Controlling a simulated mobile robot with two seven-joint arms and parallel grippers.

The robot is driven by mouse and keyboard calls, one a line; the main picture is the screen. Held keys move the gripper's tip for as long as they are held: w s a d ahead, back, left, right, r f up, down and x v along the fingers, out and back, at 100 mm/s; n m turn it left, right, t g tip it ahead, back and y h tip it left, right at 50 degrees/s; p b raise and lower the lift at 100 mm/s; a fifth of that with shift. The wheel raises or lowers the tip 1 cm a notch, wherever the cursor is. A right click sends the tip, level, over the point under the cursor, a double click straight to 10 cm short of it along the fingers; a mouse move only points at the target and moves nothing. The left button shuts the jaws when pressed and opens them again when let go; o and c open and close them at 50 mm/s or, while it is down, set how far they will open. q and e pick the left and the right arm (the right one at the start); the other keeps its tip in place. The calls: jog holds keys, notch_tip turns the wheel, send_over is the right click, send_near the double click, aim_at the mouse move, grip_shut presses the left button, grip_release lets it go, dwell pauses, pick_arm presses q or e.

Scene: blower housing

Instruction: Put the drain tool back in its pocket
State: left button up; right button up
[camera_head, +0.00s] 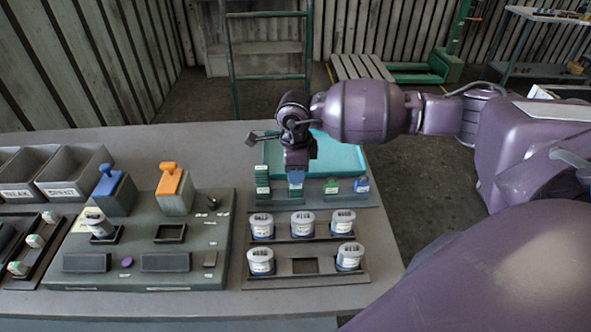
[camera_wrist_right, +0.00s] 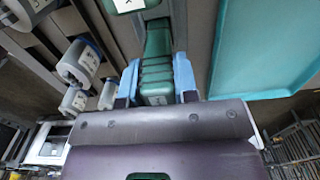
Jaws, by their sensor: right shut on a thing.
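My right gripper (camera_head: 296,180) points down over the dark rack at the back right of the table. Its blue fingers, also in the right wrist view (camera_wrist_right: 157,85), are shut on a dark green ribbed piece (camera_wrist_right: 156,62), apparently the drain tool. In the head view, the fingers mostly hide it, low over the rack (camera_head: 312,201). I cannot tell whether its lower end is in a pocket. Another green ribbed piece with a white label (camera_head: 262,178) stands just left of the gripper. My left gripper is not in view.
A small green piece (camera_head: 332,186) and a blue piece (camera_head: 362,185) stand right of the gripper. A teal tray (camera_head: 345,160) lies behind the rack. Several white labelled jars (camera_head: 302,224) stand in front. A fixture with blue and orange handles (camera_head: 169,180) is at left.

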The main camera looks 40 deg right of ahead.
jog(key=shift+f+b, duration=0.35)
jog(key=shift+f, duration=0.15)
jog(key=o, duration=0.9)
jog(key=shift+c, duration=0.2)
notch_tip(320, 180, up, 11)
jog(key=shift+f, duration=0.1)
dwell(0.5)
